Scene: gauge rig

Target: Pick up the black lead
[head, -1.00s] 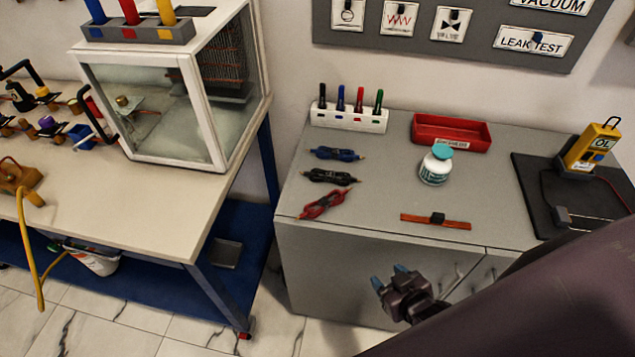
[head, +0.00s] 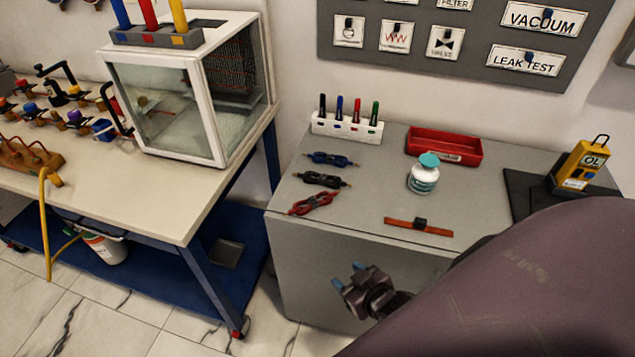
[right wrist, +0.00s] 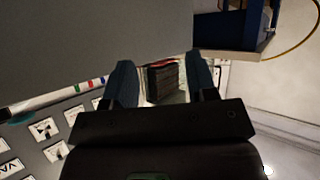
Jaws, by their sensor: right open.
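The black lead (head: 321,180) lies coiled on the grey cabinet top, between the blue lead (head: 331,159) behind it and the red lead (head: 313,204) in front of it. My right gripper (head: 345,279) is in front of the cabinet's front face, below the level of its top, and apart from the leads. In the right wrist view its two blue-grey fingers (right wrist: 163,82) stand apart with nothing held between them. The black lead cannot be made out in that view. My left gripper is in neither view.
A bench with a glass-fronted box (head: 165,105) stands left, across a gap.

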